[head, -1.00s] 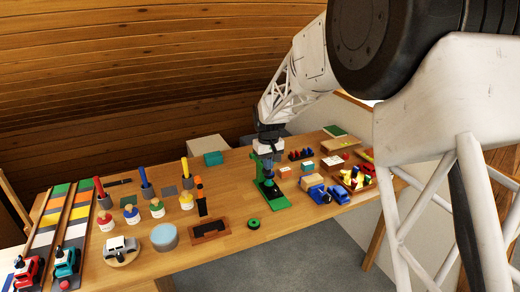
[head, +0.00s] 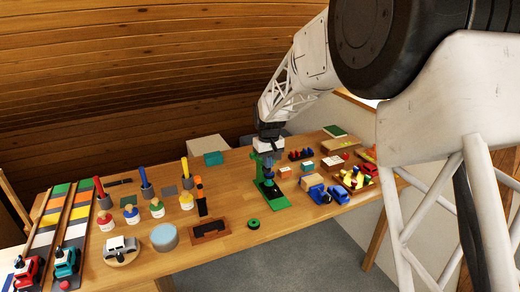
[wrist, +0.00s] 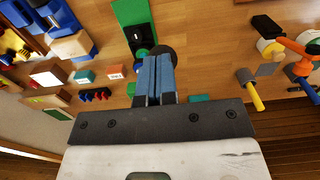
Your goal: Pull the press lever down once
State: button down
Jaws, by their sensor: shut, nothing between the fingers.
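The green press (head: 277,201) stands upright at the front middle of the bench. Its green base also shows in the wrist view (wrist: 131,13), at the top. My gripper (head: 268,178) is pointed down at the press, in front of its column. In the wrist view my gripper's blue fingers (wrist: 155,62) are together, with nothing between them. A dark round part (wrist: 165,51) shows just beyond the fingertips; it may be the lever's knob. I cannot tell whether the fingers touch it. My gripper hides much of the press and lever.
Blue toy trucks (head: 318,194) and a box of coloured pieces (head: 354,180) stand right of the press. A green spool (head: 254,223) and a dark tray (head: 209,229) lie to the front left. Paint jars and toy cars fill the left side.

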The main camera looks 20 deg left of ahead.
notch_tip(320, 180, up, 12)
dwell(2.1)
jog(key=shift+d+r, duration=0.1)
jog(key=shift+d, duration=0.05)
dwell(0.3)
jog(key=s+d+r+m, duration=0.2)
jog(key=s+d, duration=0.4)
jog(key=d, duration=0.4)
jog(key=s+d+r+m+t, duration=0.1)
jog(key=s+d+r, duration=0.3)
jog(key=d, duration=0.6)
jog(key=s+d+r+m, duration=0.1)
jog(key=s+d+m, duration=0.1)
jog(key=s+d, duration=0.65)
jog(key=s+d+f+m, duration=0.2)
jog(key=s+d, duration=0.6)
jog(key=s, duration=0.4)
jog(key=s+d+f+m+t, duration=0.1)
jog(key=s+d+f+m, duration=0.1)
jog(key=s+d+f, duration=0.3)
jog(key=s+d, duration=0.4)
jog(key=s, duration=0.3)
jog(key=shift+d+t, duration=0.25)
jog(key=shift+t, duration=0.05)
